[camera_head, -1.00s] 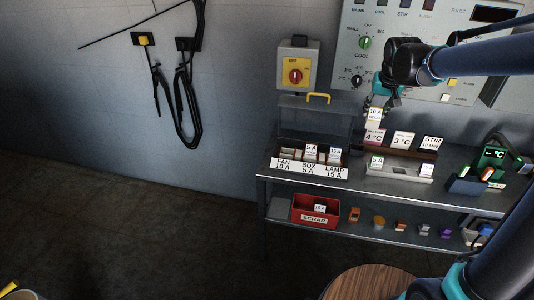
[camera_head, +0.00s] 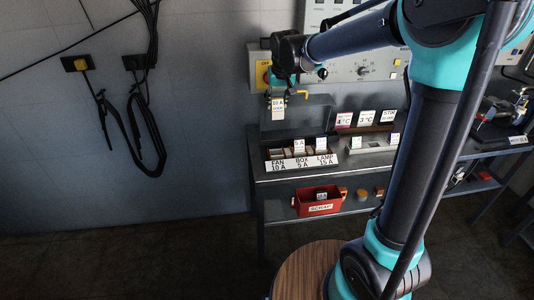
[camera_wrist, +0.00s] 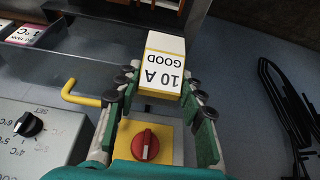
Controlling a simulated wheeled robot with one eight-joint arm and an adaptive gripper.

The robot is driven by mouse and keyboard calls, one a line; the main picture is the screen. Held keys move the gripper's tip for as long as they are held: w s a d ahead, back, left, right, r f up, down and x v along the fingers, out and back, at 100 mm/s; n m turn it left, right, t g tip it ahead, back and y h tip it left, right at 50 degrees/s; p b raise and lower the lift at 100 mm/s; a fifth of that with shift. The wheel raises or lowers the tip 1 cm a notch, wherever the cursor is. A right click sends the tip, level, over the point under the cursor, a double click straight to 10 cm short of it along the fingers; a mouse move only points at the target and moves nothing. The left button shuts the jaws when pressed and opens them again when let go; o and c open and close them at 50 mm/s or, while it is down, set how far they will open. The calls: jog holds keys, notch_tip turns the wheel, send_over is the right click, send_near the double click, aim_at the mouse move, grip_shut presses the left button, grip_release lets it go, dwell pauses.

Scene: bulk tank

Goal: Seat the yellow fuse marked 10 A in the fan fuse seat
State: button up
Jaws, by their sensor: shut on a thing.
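My gripper (camera_head: 278,90) is shut on the yellow fuse (camera_head: 278,108), whose white label reads 10 A. In the wrist view the fuse (camera_wrist: 163,65) shows "10 A GOOD" and sits between the fingertips (camera_wrist: 154,88). The fuse is held in the air, above and behind the fuse box (camera_head: 303,162) on the bench. The fan seat, labelled FAN 10 A (camera_head: 278,165), is the leftmost one; its inside is hard to make out. The BOX seat holds a fuse marked 5 A (camera_head: 299,146), and a labelled fuse (camera_head: 321,144) stands at the LAMP seat.
The box's raised cover (camera_head: 296,118) stands behind the seats, near the held fuse. A yellow switch plate with a red knob (camera_wrist: 145,145) is behind my gripper. A pale rack (camera_head: 372,146) stands right of the box. The red scrap bin (camera_head: 319,205) with a fuse is on the shelf below.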

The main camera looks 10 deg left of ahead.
notch_tip(320, 180, down, 19)
jog(key=shift+r, duration=0.1)
dwell(0.3)
jog(key=o, duration=1.1)
jog(key=v, duration=1.2)
jog(key=shift+s+d, duration=0.1)
jog(key=shift+d, duration=0.05)
jog(key=s+d+f+m, duration=0.1)
jog(key=s+d+f, duration=0.2)
jog(key=s+d, duration=0.4)
jog(key=s+d+f+m, duration=0.1)
jog(key=s+d+f, duration=0.1)
jog(key=s+d, duration=0.6)
jog(key=s+d+f+m+h, duration=0.1)
jog(key=s+d+f, duration=0.2)
jog(key=s+d, duration=0.4)
jog(key=shift+s+d+f, duration=0.2)
jog(key=shift+d, duration=0.45)
jog(key=shift+s+d+f, duration=0.15)
jog(key=shift+s+d, duration=0.05)
jog(key=shift+d, duration=0.45)
